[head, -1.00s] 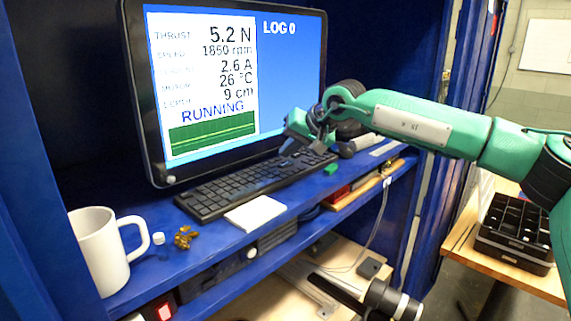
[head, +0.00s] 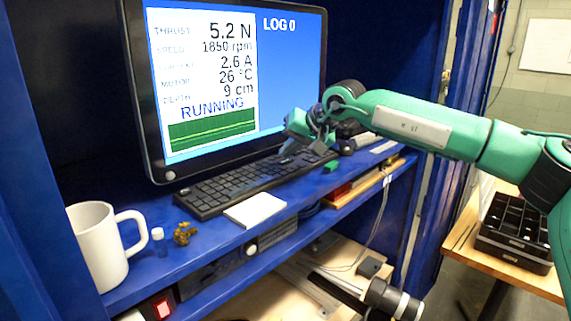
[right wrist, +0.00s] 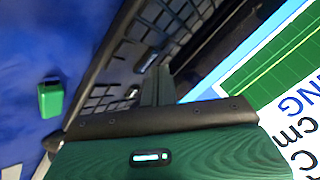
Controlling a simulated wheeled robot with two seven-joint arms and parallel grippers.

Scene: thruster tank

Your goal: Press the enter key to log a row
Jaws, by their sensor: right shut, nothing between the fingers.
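The black keyboard (head: 225,190) lies on the blue shelf in front of the monitor (head: 290,70). The screen reads RUNNING and LOG 0. My right gripper (head: 294,147) is shut and empty, pointing down over the keyboard's right part. In the right wrist view, the shut fingers (right wrist: 158,88) reach close to the keys of the keyboard (right wrist: 122,62). I cannot tell whether the tips touch a key, and the enter key cannot be picked out. My left gripper is out of view.
A white pad (head: 255,209) lies in front. A white mug (head: 95,245), a small vial (head: 158,240) and a brass-coloured piece (head: 184,233) stand at the left.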

